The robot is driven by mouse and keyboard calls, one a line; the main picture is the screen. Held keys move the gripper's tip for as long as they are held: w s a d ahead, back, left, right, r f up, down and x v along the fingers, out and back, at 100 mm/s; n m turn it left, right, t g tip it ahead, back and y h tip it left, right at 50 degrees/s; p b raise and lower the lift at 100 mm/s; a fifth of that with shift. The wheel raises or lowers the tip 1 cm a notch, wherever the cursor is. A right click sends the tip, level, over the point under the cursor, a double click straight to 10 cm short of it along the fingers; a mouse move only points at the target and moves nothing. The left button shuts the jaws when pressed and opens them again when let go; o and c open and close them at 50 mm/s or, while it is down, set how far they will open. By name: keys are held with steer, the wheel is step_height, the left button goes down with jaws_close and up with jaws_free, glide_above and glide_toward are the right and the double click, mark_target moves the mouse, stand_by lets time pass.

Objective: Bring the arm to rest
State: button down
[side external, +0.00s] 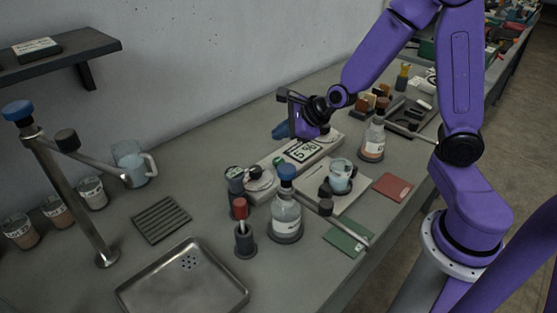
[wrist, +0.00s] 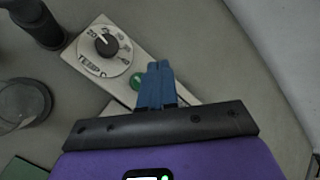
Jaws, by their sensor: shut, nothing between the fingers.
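My gripper (side external: 280,130) hangs over the hotplate-like instrument (side external: 325,143) near the wall, in the side view. Its blue fingers are together and hold nothing. In the wrist view the closed fingers (wrist: 157,84) point at the instrument's panel (wrist: 122,67), beside a green button (wrist: 137,81). The dial (wrist: 106,45) on the panel lies to the left of the fingertips. I cannot tell the exact height of the fingers above the panel.
A flask with clear liquid (side external: 286,216), a beaker (side external: 341,177) and a red-topped holder (side external: 244,238) stand nearby. A metal tray (side external: 150,292) lies at the front left. The wall rises behind.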

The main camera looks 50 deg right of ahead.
stand_by(0.3)
steer(key=s+a+r+n+g+y, duration=0.35)
steer(key=s+a+r+n, duration=0.45)
steer(key=s+a+n, duration=0.5)
steer(key=s+d+f+n+g+h, duration=0.2)
steer(key=s+d+n, duration=0.3)
steer(key=s+n, duration=0.3)
steer(key=s+d+f+n+g+h, duration=0.2)
steer(key=s+d+n, duration=0.3)
steer(key=n, duration=1.1)
steer(key=s+g+h, duration=0.1)
steer(key=s, duration=0.2)
steer(key=shift+d, duration=0.35)
